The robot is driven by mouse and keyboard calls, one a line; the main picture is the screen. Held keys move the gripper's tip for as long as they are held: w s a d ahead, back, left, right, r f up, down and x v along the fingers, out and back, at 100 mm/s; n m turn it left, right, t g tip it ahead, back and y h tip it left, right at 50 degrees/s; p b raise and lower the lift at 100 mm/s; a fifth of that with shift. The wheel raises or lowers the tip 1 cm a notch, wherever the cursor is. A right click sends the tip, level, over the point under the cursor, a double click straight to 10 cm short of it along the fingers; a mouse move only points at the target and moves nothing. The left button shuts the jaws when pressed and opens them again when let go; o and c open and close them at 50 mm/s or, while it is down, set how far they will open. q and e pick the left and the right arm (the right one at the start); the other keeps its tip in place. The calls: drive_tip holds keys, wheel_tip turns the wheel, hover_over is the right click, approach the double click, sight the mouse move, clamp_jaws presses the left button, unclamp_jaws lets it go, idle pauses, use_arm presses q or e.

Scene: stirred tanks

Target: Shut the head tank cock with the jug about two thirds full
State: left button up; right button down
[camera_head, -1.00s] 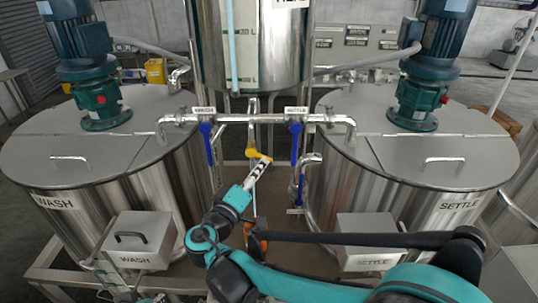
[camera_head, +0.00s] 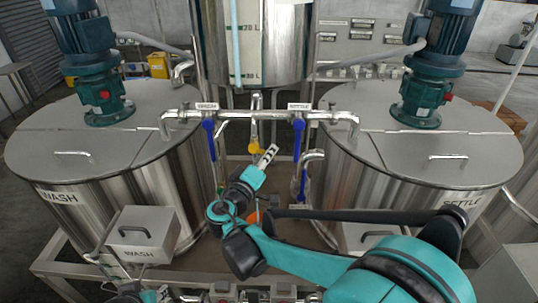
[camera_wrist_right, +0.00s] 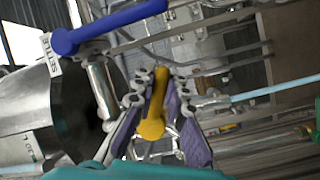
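The head tank (camera_head: 250,40) stands at the back centre, with a sight tube on its front. Below it hangs the cock's yellow lever (camera_head: 253,140), pointing roughly down. My right gripper (camera_head: 269,154) is just right of the lever in the head view. In the right wrist view the yellow lever (camera_wrist_right: 154,112) lies between the spread fingers of my right gripper (camera_wrist_right: 157,84), which looks open; contact with the pads cannot be made out. I cannot make out the jug.
The wash tank (camera_head: 110,190) is on the left and the settle tank (camera_head: 410,150) on the right. A pipe with two blue-handled valves, wash (camera_head: 210,138) and settle (camera_head: 298,138), spans between them close to my right gripper. A yellow container (camera_head: 158,65) stands behind.

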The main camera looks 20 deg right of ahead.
drive_tip(key=n+b, duration=0.2)
drive_tip(key=t, duration=0.1)
drive_tip(key=shift+d+r+n+h+b, duration=0.2)
drive_tip(key=shift+r+n+h+b, duration=0.1)
drive_tip(key=shift+n+b, duration=0.1)
drive_tip(key=shift+s+r+n+b, duration=0.1)
drive_tip(key=shift+r+n+b, duration=0.25)
drive_tip(key=shift+n, duration=0.35)
drive_tip(key=shift+r+n+t, duration=0.4)
drive_tip(key=shift+n+t, duration=0.2)
drive_tip(key=shift+n, duration=0.2)
drive_tip(key=c, duration=1.5)
unclamp_jaws()
drive_tip(key=shift+r, duration=0.1)
drive_tip(key=shift+c, duration=0.2)
drive_tip(key=v, duration=1.2)
